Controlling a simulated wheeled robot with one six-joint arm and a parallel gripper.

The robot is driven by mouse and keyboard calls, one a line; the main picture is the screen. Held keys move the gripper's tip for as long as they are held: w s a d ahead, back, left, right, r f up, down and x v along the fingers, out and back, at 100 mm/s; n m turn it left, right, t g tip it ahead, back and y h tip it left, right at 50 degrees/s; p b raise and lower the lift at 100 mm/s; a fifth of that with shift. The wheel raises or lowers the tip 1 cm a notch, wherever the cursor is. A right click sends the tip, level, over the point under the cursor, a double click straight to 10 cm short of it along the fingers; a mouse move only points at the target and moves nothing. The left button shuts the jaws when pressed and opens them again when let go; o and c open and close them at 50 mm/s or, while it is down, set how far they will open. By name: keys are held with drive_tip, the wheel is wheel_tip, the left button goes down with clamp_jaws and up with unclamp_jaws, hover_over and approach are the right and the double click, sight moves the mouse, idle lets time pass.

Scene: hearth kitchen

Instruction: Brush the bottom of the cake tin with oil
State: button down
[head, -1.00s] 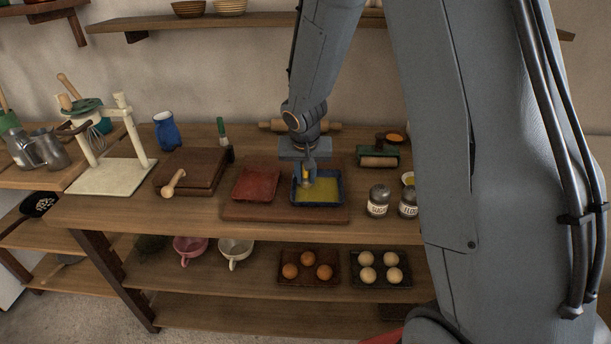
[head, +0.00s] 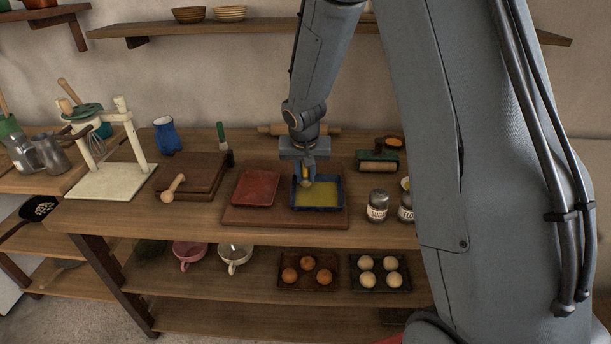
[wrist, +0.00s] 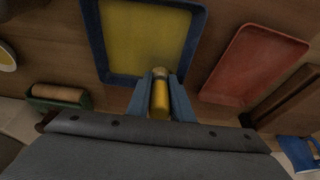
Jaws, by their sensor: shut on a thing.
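The blue-walled square tin (head: 320,207) stands on a wooden board, its bottom covered in yellow; it also shows in the wrist view (wrist: 98,45). My gripper (head: 308,180) points down over the left part of the tin. In the wrist view my gripper (wrist: 161,98) is shut on a short brush (wrist: 160,97) with a yellowish handle. The brush's end lies by the tin's near wall in that view; whether it touches the bottom I cannot tell. A bowl with yellow in it (wrist: 6,56) is partly in the wrist view.
A flat red tray (head: 256,188) lies left of the tin on the same board (head: 270,218). Shakers (head: 377,205) and a green-framed roller (head: 378,166) stand to the right. A dark wooden box (head: 205,172) is farther left. The counter front is clear.

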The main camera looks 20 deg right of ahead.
drive_tip(key=shift+r, duration=0.1)
drive_tip(key=shift+r+p, duration=2.15)
drive_tip(key=shift+r, duration=0.75)
drive_tip(key=shift+r, duration=0.1)
drive_tip(key=shift+r+p, duration=0.95)
drive_tip(key=shift+r, duration=0.5)
drive_tip(key=shift+s+a+f+b, duration=0.15)
drive_tip(key=shift+s+f+b, duration=0.55)
drive_tip(key=shift+f, duration=0.6)
drive_tip(key=shift+s+a+f+b, duration=0.2)
drive_tip(key=shift+s+f+b, duration=0.15)
drive_tip(key=shift+f+b, duration=0.75)
drive_tip(key=shift+s+a+f+b, duration=0.15)
drive_tip(key=shift+s+f+b, duration=0.45)
drive_tip(key=shift+f, duration=0.85)
drive_tip(key=shift+f+b, duration=0.75)
drive_tip(key=shift+b, duration=0.25)
